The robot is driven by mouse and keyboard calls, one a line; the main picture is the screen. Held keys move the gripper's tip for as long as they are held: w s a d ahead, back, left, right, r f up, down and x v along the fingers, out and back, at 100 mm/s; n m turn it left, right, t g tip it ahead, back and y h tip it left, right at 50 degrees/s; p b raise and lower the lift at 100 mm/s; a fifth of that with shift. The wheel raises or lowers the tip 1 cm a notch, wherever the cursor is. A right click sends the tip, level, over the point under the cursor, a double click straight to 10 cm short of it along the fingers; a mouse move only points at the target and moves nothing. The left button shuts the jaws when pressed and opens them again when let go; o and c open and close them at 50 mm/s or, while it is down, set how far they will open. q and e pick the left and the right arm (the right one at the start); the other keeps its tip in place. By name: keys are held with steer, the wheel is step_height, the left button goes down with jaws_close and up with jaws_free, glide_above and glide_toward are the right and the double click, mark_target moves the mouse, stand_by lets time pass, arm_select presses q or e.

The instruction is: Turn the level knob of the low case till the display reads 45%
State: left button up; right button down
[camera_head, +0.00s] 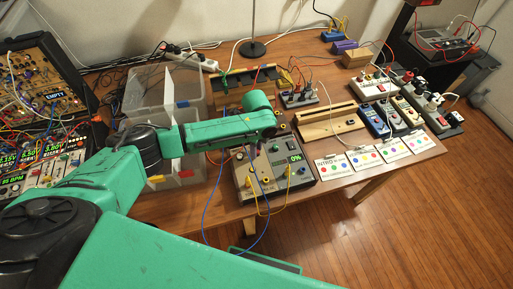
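The low case (243,181) is a beige and dark panel box near the table's front edge. Its small display (294,159) shows green digits that read 0%. Yellow and blue cables plug into its front and hang over the table edge. My green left arm reaches in from the left, and its end is above the case. My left gripper (257,153) points down at the upper part of the case. Its fingers are small and dark here, so I cannot tell whether they are open or touch a knob. The level knob is not clearly visible. My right gripper is not in view.
Clear plastic bins (150,95) stand behind my arm. A patch-cable rack (40,75) is at the left. A wooden block (328,122), label cards (365,158) and several small devices (374,121) lie to the right. Loose cables hang in front of the table.

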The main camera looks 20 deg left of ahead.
arm_select(q)
jaws_close()
steer(key=shift+m, duration=0.7)
steer(key=m+p, duration=0.1)
steer(key=m, duration=0.2)
steer(key=shift+w+r, duration=0.1)
steer(key=m, duration=0.4)
steer(key=shift+m+p, duration=0.35)
steer(key=shift+m, duration=0.05)
steer(key=m, duration=0.4)
steer(key=shift+m, duration=0.3)
